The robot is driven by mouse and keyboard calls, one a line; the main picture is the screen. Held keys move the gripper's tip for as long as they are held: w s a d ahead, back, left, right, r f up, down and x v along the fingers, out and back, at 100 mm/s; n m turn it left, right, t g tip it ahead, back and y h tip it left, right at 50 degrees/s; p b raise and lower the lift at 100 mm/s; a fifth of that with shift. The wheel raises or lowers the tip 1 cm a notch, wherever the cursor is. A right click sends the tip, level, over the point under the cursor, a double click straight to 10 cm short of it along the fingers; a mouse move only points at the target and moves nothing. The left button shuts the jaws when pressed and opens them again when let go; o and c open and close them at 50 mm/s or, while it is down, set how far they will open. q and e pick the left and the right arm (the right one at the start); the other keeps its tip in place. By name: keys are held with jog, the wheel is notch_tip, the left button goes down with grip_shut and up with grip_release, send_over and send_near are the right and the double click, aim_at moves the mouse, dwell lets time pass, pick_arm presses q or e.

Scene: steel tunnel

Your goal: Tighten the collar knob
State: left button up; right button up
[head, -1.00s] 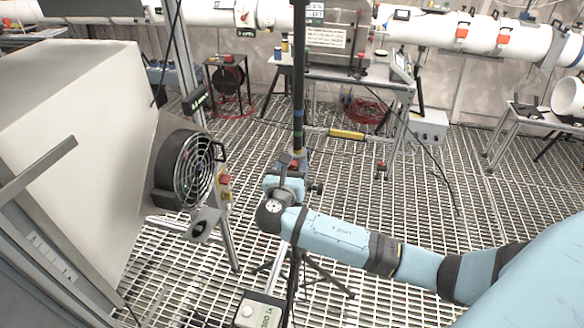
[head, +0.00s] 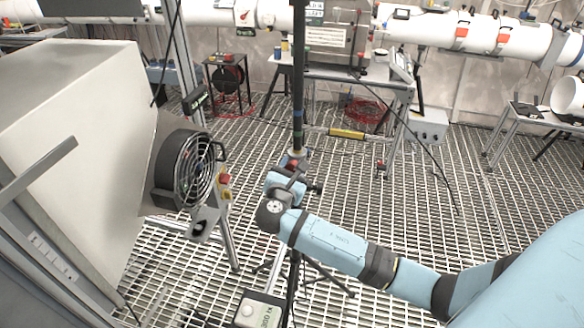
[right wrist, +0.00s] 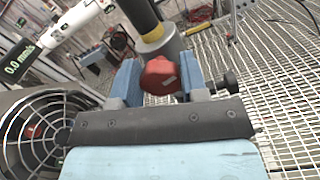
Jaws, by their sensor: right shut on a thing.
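The red collar knob (right wrist: 159,77) sits on the grey collar of a dark upright pole (head: 298,90) with a yellow band. In the right wrist view the knob lies between the two blue-grey fingers of my right gripper (right wrist: 161,82), which is shut on it. In the head view my right gripper (head: 290,176) is at the pole's collar, and the knob is mostly hidden by the gripper. A second, black knob (right wrist: 230,80) shows just right of the fingers in the right wrist view. My left gripper is not in view.
A round caged fan (head: 198,172) on a big pale duct stands left of the pole. A grey box (head: 258,310) is near the pole's foot, by the dark tripod legs (head: 325,279). Workbenches and white pipes line the back. Grated floor to the right is open.

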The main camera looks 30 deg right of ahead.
jog(key=shift+f+m+b, duration=0.1)
jog(key=shift+m+b, duration=0.4)
jog(key=shift+m, duration=1.3)
jog(key=o, duration=0.9)
jog(key=b+v, duration=0.2)
jog(key=v, duration=1.1)
jog(key=shift+s+a, duration=0.3)
